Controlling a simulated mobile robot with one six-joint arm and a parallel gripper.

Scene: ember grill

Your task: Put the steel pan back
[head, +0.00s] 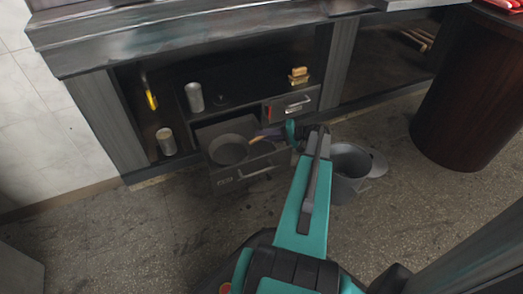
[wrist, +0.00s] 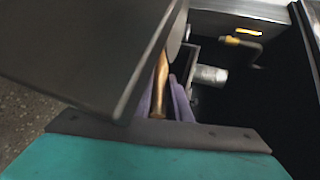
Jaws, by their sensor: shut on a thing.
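The steel pan (head: 229,150) is dark and round with a wooden handle (head: 257,139). It shows in the head view inside or just above the open lower drawer (head: 266,170); I cannot tell whether it rests on the drawer floor. My gripper (head: 270,133) is shut on the handle from the right. In the wrist view, its purple fingers (wrist: 172,100) close around the wooden handle (wrist: 160,85). The pan's bowl is mostly hidden there.
The upper drawer (head: 292,103) is shut, with yellow blocks (head: 298,75) on top. Metal cans (head: 194,97) and (head: 166,141) and a yellow-handled tool (head: 150,92) are to the left. Open floor (head: 130,230) lies in front.

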